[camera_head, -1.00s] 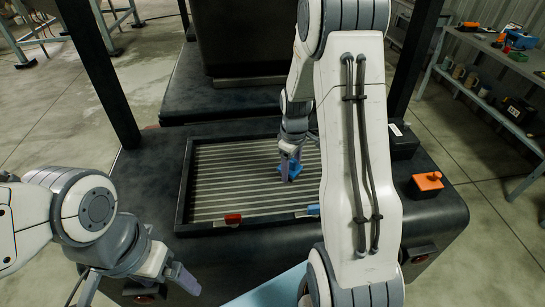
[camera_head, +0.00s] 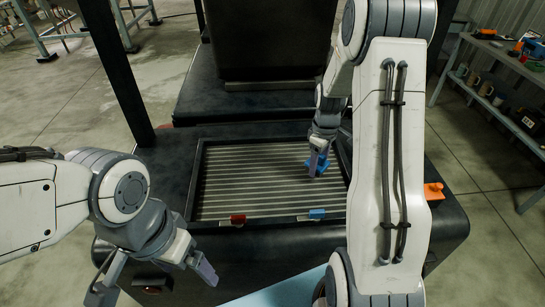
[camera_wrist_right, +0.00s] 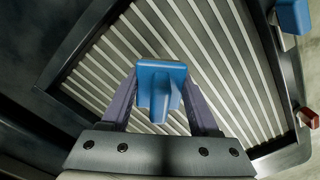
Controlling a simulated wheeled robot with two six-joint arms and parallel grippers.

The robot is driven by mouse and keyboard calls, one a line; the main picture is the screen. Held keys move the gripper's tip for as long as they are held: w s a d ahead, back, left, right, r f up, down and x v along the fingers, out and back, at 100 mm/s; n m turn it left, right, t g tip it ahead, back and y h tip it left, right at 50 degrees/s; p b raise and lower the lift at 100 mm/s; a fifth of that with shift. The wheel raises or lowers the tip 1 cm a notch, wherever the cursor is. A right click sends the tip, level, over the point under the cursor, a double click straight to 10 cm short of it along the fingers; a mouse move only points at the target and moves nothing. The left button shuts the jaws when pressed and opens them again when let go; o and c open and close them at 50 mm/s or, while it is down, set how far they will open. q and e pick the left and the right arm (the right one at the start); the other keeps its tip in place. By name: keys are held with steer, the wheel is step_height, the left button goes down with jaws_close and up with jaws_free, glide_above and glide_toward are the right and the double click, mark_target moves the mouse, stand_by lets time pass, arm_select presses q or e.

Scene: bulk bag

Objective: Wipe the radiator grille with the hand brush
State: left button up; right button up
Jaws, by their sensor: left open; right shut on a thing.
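The radiator grille (camera_head: 250,185) is a panel of light slats in a dark frame on the machine in front of me. My right gripper (camera_head: 318,166) is over the grille's upper right part, shut on the blue hand brush (camera_head: 316,160). In the right wrist view the brush (camera_wrist_right: 160,84) sits between the fingers of the gripper (camera_wrist_right: 160,100), with the slats behind it. I cannot tell whether its bristles touch the slats. My left gripper (camera_head: 207,276) is open and empty, left of and in front of the grille's front edge.
A red clip (camera_head: 238,219) and a blue clip (camera_head: 316,213) sit on the grille's front frame. An orange block (camera_head: 433,191) is on the machine's right side. Dark posts rise beside the grille. A shelf (camera_head: 500,62) with tools stands at the right.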

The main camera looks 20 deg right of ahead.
steer(key=shift+w+r+p, duration=0.1)
steer(key=shift+r+p, duration=0.25)
steer(key=shift+r, duration=0.3)
steer(key=shift+r+p, duration=1.35)
steer(key=shift+r, duration=0.35)
